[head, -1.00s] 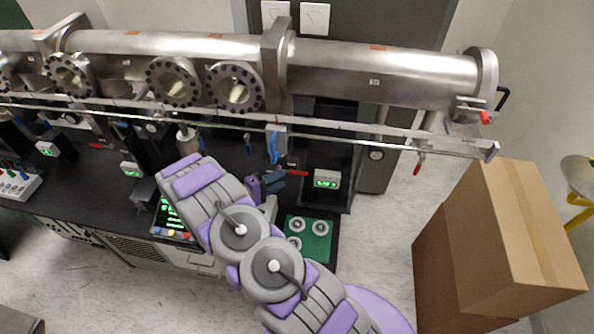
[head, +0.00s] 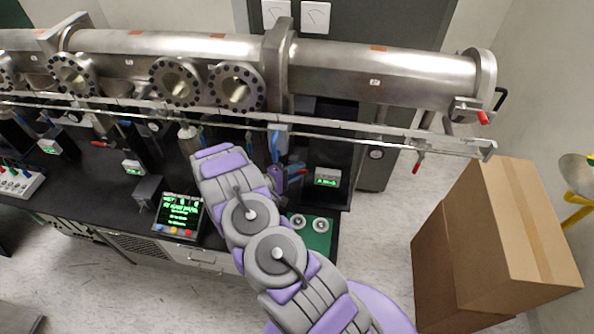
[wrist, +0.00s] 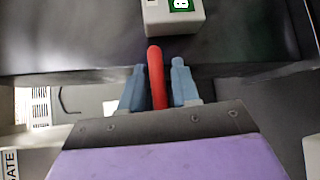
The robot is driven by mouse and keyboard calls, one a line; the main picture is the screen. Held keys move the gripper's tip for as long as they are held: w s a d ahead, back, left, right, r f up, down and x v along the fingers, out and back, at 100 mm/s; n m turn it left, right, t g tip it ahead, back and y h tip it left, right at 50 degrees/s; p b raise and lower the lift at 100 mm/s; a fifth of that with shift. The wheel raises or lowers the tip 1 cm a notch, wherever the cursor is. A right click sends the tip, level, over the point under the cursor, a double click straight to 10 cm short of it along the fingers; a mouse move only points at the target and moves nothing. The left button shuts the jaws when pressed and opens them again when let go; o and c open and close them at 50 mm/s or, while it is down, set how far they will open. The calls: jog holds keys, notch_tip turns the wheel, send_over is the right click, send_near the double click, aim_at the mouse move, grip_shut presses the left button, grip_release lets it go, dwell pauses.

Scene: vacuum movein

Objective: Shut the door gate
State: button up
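A red handle (wrist: 156,78) stands between the two blue fingers of my gripper (wrist: 157,82) in the wrist view. Slim gaps show beside the handle, so the fingers look open around it. In the head view my gripper (head: 290,172) is under the long steel tube, in front of the dark bench gear, and a bit of the red handle (head: 298,169) shows there. A label reading "GATE" (wrist: 10,165) is at the lower left edge of the wrist view. Which part is the door gate itself I cannot tell.
The steel tube (head: 380,75) and a rail (head: 400,136) run above the bench. A small green display box (head: 327,178) stands right of my gripper. A display panel (head: 180,215) is on the left. Cardboard boxes (head: 520,230) stand at the right; pale floor is clear before them.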

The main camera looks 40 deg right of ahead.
jog(key=shift+a, duration=0.1)
grip_shut()
jog(key=shift+f+b, duration=0.1)
jog(key=shift+b, duration=0.25)
